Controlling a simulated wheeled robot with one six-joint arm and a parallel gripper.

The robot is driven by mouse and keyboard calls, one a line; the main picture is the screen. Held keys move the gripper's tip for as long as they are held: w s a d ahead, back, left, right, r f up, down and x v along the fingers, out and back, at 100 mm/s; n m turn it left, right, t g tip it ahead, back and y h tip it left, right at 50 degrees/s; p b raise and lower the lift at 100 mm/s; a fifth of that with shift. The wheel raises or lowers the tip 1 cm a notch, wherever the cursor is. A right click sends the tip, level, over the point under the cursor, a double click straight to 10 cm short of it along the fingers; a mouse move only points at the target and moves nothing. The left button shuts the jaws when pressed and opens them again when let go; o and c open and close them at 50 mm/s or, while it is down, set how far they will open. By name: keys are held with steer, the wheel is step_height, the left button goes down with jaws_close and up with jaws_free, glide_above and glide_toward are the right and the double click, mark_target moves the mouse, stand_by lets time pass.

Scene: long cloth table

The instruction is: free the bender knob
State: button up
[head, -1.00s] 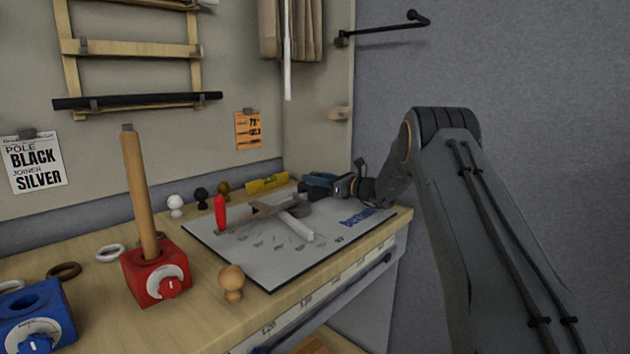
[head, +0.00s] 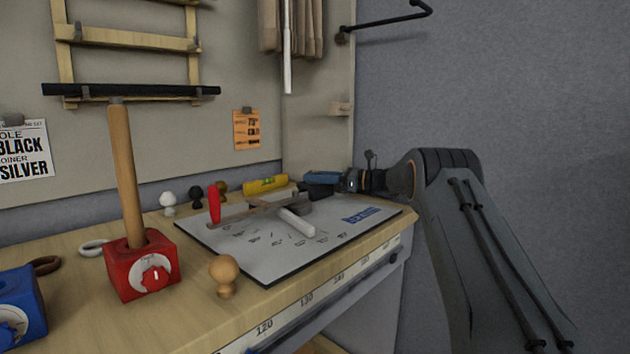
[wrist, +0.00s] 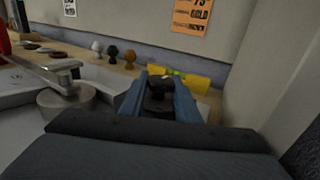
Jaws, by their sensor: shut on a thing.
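The bender lies on a grey board (head: 350,235). It has a round grey disc (wrist: 66,100), a pale handle (head: 297,223), and a long bar ending in a red grip (head: 214,204). My gripper (head: 318,184) is at the back right of the board, beyond the disc. In the wrist view its blue fingers (wrist: 160,98) are shut on a dark knob-like piece (wrist: 158,88). The lower part of that piece is hidden, so I cannot tell whether it still touches the bender.
A yellow level (head: 265,184) lies behind, close to my gripper. Small white, black and brown knobs (head: 196,196) stand along the back. A wooden knob (head: 224,275) stands at the front. A red block (head: 130,282) holds an upright pole (head: 126,170). The wall is close on the right.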

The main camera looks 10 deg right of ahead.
mark_target(316, 173)
steer(key=shift+r, duration=0.1)
steer(key=o, duration=1)
steer(key=shift+o, duration=0.2)
step_height(316, 173, up, 10)
steer(key=shift+f, duration=0.1)
